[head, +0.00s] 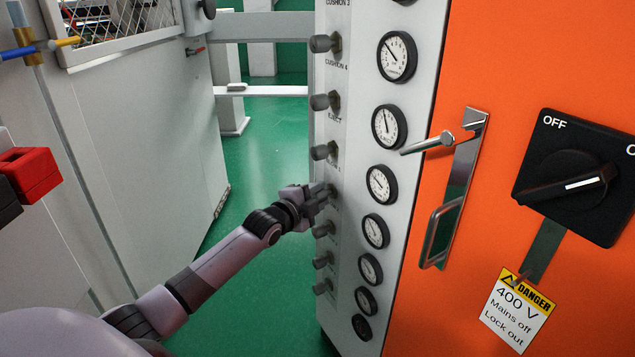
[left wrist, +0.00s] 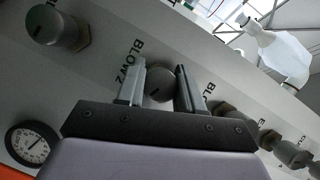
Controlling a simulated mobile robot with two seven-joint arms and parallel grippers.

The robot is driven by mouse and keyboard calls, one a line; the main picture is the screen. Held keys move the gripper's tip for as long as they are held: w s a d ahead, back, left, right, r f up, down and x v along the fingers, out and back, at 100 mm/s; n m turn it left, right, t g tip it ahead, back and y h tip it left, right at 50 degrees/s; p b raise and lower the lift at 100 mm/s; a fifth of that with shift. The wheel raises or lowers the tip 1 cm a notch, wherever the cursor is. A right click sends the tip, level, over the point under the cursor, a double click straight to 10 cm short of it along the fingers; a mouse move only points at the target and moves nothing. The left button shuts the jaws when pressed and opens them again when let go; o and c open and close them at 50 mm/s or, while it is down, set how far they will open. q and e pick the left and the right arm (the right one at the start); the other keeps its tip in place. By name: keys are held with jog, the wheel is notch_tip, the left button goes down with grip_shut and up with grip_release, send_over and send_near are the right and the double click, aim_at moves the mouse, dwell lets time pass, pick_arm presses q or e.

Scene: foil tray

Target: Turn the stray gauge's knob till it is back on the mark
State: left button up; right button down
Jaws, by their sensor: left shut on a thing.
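A pale panel carries a column of grey knobs and a column of round white-faced gauges with black rims. In the head view, my left gripper (head: 327,193) is at a knob in the middle of the column, roughly level with a gauge (head: 381,184). In the left wrist view, my left gripper (left wrist: 160,86) is shut on this grey knob (left wrist: 161,84), one finger on each side. The label BLOW 2 is beside it. The needle of the gauge below the eject label (head: 388,127) stands nearly upright; others lean more left. I cannot tell which gauge is stray. My right gripper is out of view.
Neighbouring knobs sit close above (head: 322,151) and below (head: 323,229) the held one. A metal handle (head: 455,195) and a black mains switch (head: 572,178) stick out from the orange cabinet (head: 490,190). A grey machine side (head: 150,150) stands left; green floor (head: 265,150) lies between.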

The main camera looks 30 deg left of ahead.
pick_arm(q)
jog(key=shift+a+r+n+p, duration=0.2)
jog(key=shift+r+n+p, duration=0.1)
jog(key=shift+n, duration=0.1)
jog(key=shift+f+n+g+h+p, duration=0.3)
jog(key=shift+n+g+h+p, duration=0.15)
jog(key=shift+n+p, duration=0.25)
jog(key=o, duration=1)
jog(key=shift+d, duration=0.1)
jog(key=shift+s+r+p, duration=0.1)
jog(key=shift+s+p, duration=0.2)
jog(key=shift+s, duration=0.3)
jog(key=p+v, duration=0.1)
jog(key=v, duration=0.5)
jog(key=shift+p, duration=0.35)
